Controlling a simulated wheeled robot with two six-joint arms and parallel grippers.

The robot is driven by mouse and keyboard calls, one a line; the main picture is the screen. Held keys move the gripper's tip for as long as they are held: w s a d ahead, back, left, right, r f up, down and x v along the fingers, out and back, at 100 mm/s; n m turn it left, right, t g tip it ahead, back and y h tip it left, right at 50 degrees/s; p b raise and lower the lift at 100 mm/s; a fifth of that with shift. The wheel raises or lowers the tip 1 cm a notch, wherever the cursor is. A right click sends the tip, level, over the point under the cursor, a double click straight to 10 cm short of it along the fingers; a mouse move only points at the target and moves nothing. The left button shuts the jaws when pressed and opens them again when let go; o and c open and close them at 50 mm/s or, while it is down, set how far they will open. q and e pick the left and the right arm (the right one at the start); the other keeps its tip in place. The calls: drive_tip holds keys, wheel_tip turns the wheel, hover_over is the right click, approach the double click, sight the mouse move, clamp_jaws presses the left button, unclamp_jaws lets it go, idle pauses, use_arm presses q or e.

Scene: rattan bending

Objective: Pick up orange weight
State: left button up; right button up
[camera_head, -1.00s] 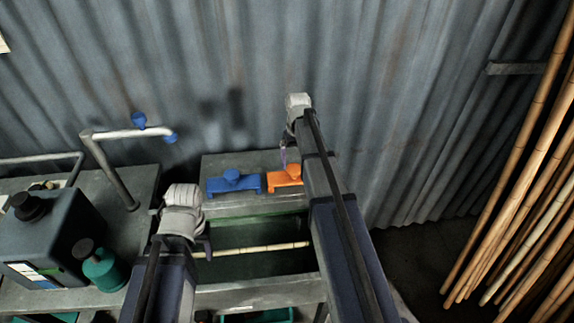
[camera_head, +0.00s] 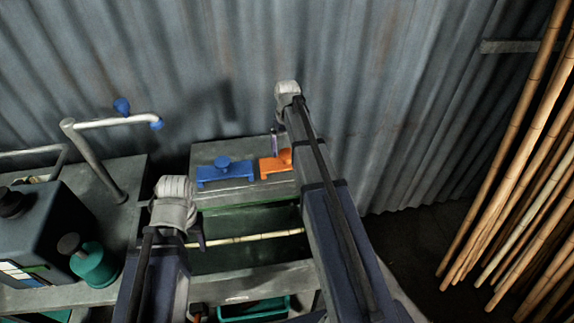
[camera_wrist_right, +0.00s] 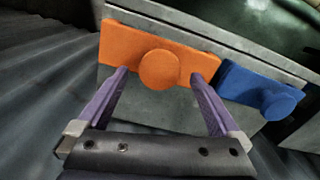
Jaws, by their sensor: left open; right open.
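The orange weight (camera_head: 273,165) rests on the grey ledge at the back, right of the blue weight (camera_head: 225,172); my right arm hides part of it. In the right wrist view the orange weight (camera_wrist_right: 146,54) is a flat bar with a round knob, and the blue weight (camera_wrist_right: 258,90) is to its right. My right gripper (camera_wrist_right: 160,78) is open, its purple fingers on either side of the orange knob with gaps to it. In the head view my right gripper (camera_head: 276,143) is at the orange weight. My left gripper (camera_head: 199,238) is open, low at the left of the trough.
A rattan pole (camera_head: 255,237) lies across the green trough (camera_head: 245,219). A bent metal pipe (camera_head: 100,160) with a blue tap, a dark canister (camera_head: 45,235) and a teal bottle (camera_head: 95,265) stand at the left. Bamboo poles (camera_head: 525,170) lean at the right. A corrugated wall stands behind.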

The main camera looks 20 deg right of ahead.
sight(287, 153)
wheel_tip(287, 153, down, 5)
drive_tip(key=b, duration=0.4)
drive_tip(key=shift+r, duration=0.15)
clamp_jaws()
idle(0.5)
